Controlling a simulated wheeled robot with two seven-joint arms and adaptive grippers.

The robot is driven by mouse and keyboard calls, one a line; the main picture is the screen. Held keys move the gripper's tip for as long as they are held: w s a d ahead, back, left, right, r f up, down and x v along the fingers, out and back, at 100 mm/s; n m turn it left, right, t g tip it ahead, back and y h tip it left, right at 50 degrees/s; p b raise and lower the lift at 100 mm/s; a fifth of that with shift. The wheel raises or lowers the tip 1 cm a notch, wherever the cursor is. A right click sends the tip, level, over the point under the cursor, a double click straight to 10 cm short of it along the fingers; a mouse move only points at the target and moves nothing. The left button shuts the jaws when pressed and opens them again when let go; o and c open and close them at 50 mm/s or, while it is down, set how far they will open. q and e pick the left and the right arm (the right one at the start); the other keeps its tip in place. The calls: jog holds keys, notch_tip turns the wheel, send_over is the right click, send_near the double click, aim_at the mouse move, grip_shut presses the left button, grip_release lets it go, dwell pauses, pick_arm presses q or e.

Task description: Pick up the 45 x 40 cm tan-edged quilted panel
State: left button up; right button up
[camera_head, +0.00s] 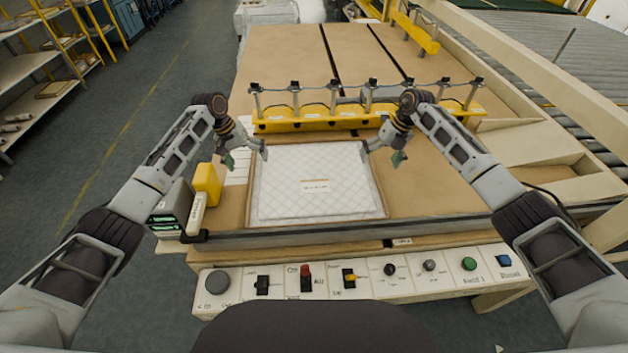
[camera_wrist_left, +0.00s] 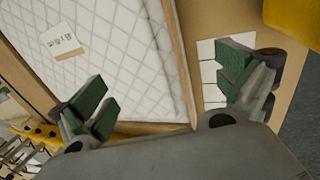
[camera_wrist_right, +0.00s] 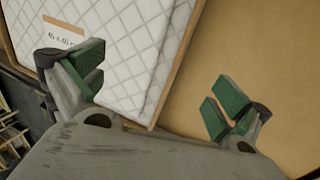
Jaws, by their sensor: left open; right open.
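The white quilted panel (camera_head: 290,190) with tan edges lies flat on the tan table, in front of the yellow bar. Neither touches the panel visibly.
A yellow bar with several posts (camera_head: 370,115) stands behind the panel. A control strip with buttons and switches (camera_head: 360,274) runs along the front. A yellow block (camera_head: 207,182) and a grey device with green lights (camera_head: 170,215) sit left. Bare table (camera_head: 430,190) lies right of the panel.

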aim_at(261, 177)
pick_arm(q)
jog(key=shift+x, duration=4.25)
pick_arm(e)
jog(key=shift+x, duration=4.2)
pick_arm(q)
jog(key=shift+w, duration=0.1)
